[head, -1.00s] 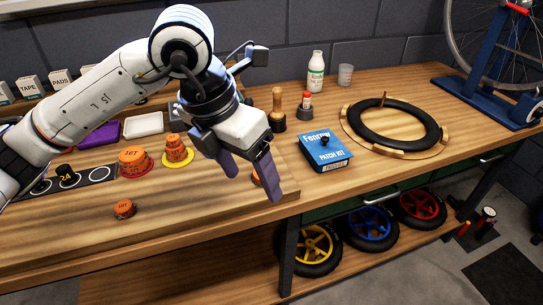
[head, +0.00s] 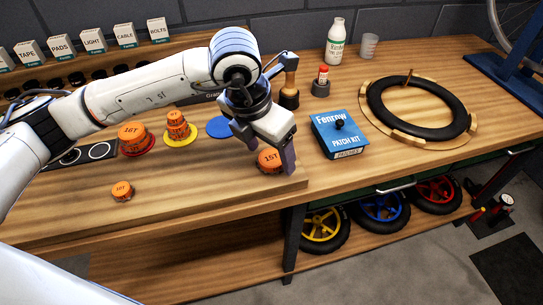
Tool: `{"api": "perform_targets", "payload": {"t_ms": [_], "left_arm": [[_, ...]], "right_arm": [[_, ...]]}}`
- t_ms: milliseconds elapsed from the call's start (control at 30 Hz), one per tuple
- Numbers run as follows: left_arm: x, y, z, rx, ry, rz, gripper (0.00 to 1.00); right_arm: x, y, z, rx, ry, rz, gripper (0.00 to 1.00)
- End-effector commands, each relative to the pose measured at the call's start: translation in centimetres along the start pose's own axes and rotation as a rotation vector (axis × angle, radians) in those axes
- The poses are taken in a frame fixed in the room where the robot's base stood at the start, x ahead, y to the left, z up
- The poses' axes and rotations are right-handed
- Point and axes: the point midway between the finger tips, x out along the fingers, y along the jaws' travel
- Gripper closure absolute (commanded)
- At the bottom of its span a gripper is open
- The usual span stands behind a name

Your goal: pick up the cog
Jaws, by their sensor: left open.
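Several orange cogs sit on the wooden bench. The 15T cog (head: 268,160) is at the bench's right-middle, partly hidden by my left gripper. My left gripper (head: 272,153) is open and points down at this cog, one finger just to its right; whether it touches cannot be told. The 16T cog (head: 131,137) is on a red disc, and a small stacked orange cog (head: 176,125) is on a yellow disc. A smaller 10T cog (head: 122,191) lies alone nearer the front edge. My right gripper is out of view.
A blue patch kit box (head: 338,134) stands close to the right of my left gripper. A blue disc (head: 220,127) and a wooden-handled tool (head: 289,82) are behind it. A tyre in a wooden ring (head: 375,133) lies farther right. Bare bench is in front.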

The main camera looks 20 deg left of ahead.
Motion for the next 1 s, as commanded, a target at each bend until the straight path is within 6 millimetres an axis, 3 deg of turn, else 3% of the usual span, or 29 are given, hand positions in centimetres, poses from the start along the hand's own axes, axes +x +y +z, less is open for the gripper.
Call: {"api": "perform_targets", "payload": {"t_ms": [300, 600, 867, 1000], "left_arm": [[0.8, 0.0, 0.0, 0.000, -0.001, 0.000, 0.31], [0.7, 0.0, 0.0, 0.000, -0.001, 0.000, 0.76], [0.4, 0.0, 0.1, 0.000, -0.003, 0.000, 0.76], [-1.4, 0.0, 0.7, 0.001, -0.006, 0.001, 0.76]], "right_arm": [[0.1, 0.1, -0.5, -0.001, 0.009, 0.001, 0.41], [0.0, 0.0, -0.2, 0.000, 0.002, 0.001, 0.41], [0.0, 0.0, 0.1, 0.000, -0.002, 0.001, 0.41], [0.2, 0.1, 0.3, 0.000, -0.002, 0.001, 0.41]]}}
